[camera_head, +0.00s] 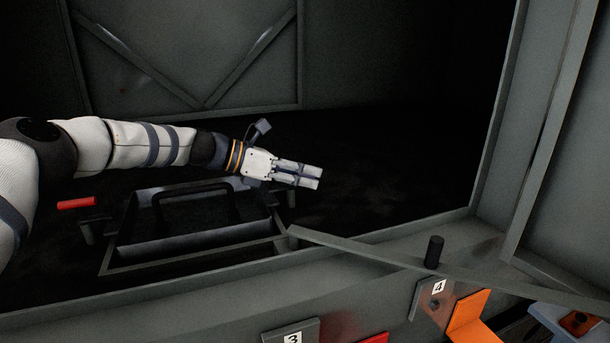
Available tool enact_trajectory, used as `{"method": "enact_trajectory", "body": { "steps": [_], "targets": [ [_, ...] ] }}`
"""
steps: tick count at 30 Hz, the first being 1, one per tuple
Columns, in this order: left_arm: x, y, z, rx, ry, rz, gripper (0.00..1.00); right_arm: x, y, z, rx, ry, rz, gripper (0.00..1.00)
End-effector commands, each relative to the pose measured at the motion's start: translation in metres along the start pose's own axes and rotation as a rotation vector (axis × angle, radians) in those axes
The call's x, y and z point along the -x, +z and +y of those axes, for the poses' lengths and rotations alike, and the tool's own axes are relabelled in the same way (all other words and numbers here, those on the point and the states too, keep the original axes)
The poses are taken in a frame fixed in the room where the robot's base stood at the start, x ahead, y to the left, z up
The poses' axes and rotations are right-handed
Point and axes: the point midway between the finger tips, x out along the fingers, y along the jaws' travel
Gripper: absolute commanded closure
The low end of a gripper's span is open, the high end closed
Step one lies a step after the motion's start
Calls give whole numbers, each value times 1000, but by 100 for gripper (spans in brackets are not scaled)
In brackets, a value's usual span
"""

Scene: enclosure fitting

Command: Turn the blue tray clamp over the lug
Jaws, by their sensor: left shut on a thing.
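My left gripper (303,174) reaches in from the left and is shut just above the right end of a dark tray (190,244). Its fingers lie close together, pointing right. The blue tray clamp is not clearly visible; the closed fingers hide what they hold, which appears to be its handle. A short dark post (291,199) stands below the fingers, beside the tray's right end. The lug cannot be made out in the shadow.
A red clamp handle (76,203) sits on a post left of the tray. Plates marked 3 (291,335) and 4 (431,298) and an orange part (470,318) are nearest.

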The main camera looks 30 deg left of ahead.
Motion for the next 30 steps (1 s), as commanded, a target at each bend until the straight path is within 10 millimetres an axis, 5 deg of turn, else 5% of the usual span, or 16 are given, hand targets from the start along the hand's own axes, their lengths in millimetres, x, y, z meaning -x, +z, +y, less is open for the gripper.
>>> {"method": "enact_trajectory", "body": {
  "steps": [6, 8, 18, 30],
  "targets": [
    [-2, -2, -2, 0, -4, 5, 100, 0, 0, 0, 0, 0, 0, 100],
    [-2, -2, -2, 1, -5, 5, 77, 0, 0, 0, 0, 0, 0, 100],
    [3, 0, 0, 0, -1, 2, 76, 0, 0, 0, 0, 0, 0, 100],
    [97, 1, -1, -1, -2, -1, 76, 0, 0, 0, 0, 0, 0, 100]
  ]
}}
